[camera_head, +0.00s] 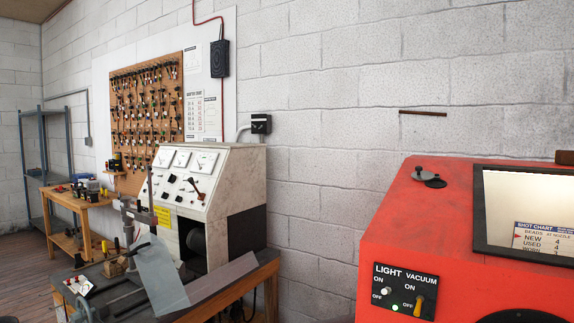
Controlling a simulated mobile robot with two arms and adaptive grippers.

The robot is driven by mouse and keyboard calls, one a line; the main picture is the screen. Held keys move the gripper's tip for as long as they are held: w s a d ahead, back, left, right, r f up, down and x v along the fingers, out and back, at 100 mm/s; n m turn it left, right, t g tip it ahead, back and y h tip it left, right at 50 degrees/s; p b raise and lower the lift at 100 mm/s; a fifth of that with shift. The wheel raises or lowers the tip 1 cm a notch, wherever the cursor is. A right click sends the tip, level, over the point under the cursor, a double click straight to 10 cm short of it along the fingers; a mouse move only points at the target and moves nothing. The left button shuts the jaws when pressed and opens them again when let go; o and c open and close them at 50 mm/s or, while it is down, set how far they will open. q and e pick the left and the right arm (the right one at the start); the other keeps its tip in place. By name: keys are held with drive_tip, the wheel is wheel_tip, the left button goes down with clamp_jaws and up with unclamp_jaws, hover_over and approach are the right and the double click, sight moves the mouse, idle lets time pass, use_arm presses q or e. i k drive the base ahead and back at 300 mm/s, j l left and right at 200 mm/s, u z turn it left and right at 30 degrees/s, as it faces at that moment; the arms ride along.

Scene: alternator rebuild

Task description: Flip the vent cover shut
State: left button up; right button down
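The red cabinet (455,225) stands at the right. On its sloped top, near the upper left corner, is a small round vent. A grey disc (424,173) lies there, partly beside and partly over a darker round piece (436,183). I take one of them for the vent cover, but they are too small to tell which is the cover and which is the opening, or how far it is tilted. Neither of my grippers shows in this view, and nothing touches the vent.
The cabinet has a window (483,213) and a light and vacuum switch panel (404,290). A grey test bench machine (230,165) stands on a wooden-edged workbench (232,294) at the left. A pegboard (147,110) hangs behind. The space above the cabinet top looks clear.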

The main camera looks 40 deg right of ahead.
sight(420, 175)
drive_tip(key=i+j+u, duration=0.2)
drive_tip(key=u, duration=0.15)
drive_tip(key=i+j+u, duration=0.2)
drive_tip(key=u, duration=0.2)
drive_tip(key=i+u, duration=0.35)
drive_tip(key=i+j+z, duration=0.1)
drive_tip(key=i+z, duration=0.15)
drive_tip(key=i, duration=0.15)
drive_tip(key=i+j+z, duration=0.15)
drive_tip(key=i+z, duration=0.15)
drive_tip(key=i, duration=0.15)
drive_tip(key=i+l+z, duration=0.1)
drive_tip(key=z, duration=0.3)
drive_tip(key=i+z, duration=0.25)
drive_tip(key=z, duration=0.15)
drive_tip(key=i+z, duration=0.15)
drive_tip(key=z, duration=0.25)
drive_tip(key=i+z, duration=0.2)
drive_tip(key=z, duration=0.25)
drive_tip(key=i+j+z, duration=0.15)
drive_tip(key=z, duration=0.25)
drive_tip(key=i+z, duration=0.35)
drive_tip(key=i+j+z, duration=0.15)
drive_tip(key=z, duration=0.2)
drive_tip(key=i, duration=0.1)
